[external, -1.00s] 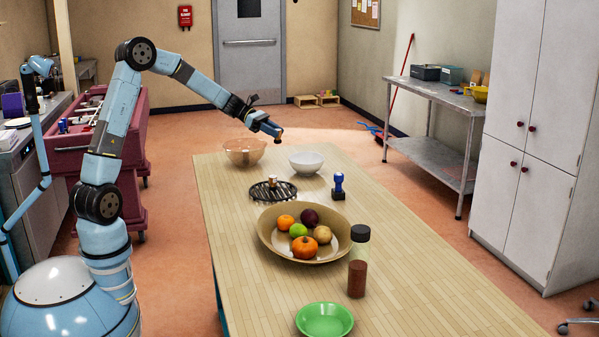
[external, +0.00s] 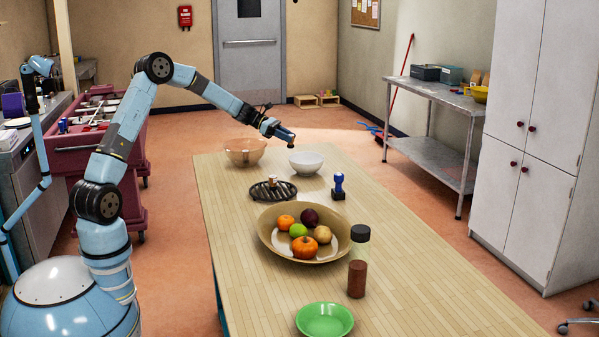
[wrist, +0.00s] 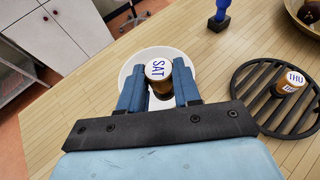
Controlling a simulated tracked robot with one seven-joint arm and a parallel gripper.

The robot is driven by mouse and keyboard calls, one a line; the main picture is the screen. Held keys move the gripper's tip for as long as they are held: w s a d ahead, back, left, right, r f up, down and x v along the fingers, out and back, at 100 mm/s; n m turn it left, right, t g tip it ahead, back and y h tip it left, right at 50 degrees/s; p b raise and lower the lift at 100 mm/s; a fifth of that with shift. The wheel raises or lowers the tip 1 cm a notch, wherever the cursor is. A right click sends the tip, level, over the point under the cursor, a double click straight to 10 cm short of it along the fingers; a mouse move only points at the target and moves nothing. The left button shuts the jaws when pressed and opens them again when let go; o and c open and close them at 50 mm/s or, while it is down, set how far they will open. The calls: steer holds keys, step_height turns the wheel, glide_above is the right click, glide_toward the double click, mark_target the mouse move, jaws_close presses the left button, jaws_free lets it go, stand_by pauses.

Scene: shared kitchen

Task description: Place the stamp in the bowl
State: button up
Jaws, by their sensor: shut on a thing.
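A blue-handled stamp (external: 338,186) stands upright on the table, right of the black trivet; part of it also shows at the top of the wrist view (wrist: 219,18). My gripper (external: 288,137) is away from it, above and slightly left of the white bowl (external: 306,165). In the wrist view my gripper (wrist: 159,84) is shut on a small amber bottle with a white lid (wrist: 158,69) marked "SAT". The white bowl (wrist: 128,69) shows behind and below this bottle. The bowl's inside is mostly hidden.
A black trivet (external: 262,193) bears an amber bottle (wrist: 289,83) marked "THU". A clear orange bowl (external: 245,151) stands left of the white bowl. A wide fruit bowl (external: 270,237), a dark-lidded jar (external: 357,270) and a green bowl (external: 325,319) stand nearer. The table's right side is clear.

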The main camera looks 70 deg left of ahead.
steer(key=w+f, duration=0.1)
steer(key=f, duration=0.1)
steer(key=w+a+f, duration=0.1)
steer(key=w+f, duration=0.1)
steer(key=shift+w, duration=0.1)
steer(key=shift+f, duration=1.5)
steer(key=shift+f, duration=0.65)
steer(key=o, duration=1.1)
steer(key=shift+r, duration=0.35)
steer(key=v, duration=1.2)
steer(key=shift+a+r, duration=0.1)
steer(key=shift+r, duration=0.1)
